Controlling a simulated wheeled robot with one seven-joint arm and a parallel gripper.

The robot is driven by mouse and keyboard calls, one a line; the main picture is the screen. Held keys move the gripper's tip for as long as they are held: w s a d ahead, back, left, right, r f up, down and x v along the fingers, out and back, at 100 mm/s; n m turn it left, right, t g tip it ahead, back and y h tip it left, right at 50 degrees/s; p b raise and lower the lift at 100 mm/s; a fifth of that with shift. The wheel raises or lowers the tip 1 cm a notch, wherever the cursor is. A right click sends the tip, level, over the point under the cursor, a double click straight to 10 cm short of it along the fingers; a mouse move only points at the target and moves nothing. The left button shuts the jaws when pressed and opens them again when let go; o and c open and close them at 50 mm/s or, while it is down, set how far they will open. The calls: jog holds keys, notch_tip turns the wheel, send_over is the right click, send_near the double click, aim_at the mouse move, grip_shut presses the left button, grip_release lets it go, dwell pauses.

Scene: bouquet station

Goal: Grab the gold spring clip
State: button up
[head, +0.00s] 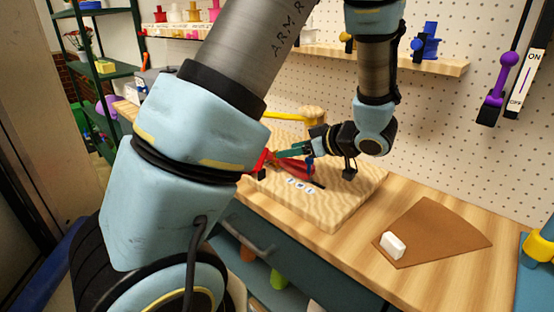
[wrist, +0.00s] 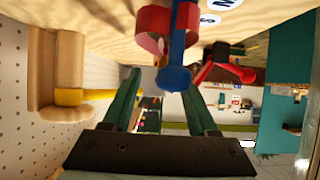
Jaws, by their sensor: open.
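I cannot make out a gold spring clip for certain in either view. My gripper (head: 295,150) is low over the wooden board, beside the red piece (head: 292,168). In the wrist view its two teal fingers (wrist: 155,90) stand apart with nothing clearly held between them.
The pale wooden board (head: 340,205) lies on the workbench (head: 460,280). White lettered tiles (head: 301,187) lie on its front part. A brown sheet (head: 440,235) with a white block (head: 393,245) is at the right. A pegboard wall (head: 440,130) with a shelf stands behind.

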jog(key=shift+a+p+x, duration=0.25)
jog(key=shift+p+x, duration=0.45)
jog(key=shift+x, duration=2)
jog(key=shift+s+r, duration=0.1)
jog(key=shift+s, duration=0.05)
jog(key=shift+c, duration=0.2)
grip_shut()
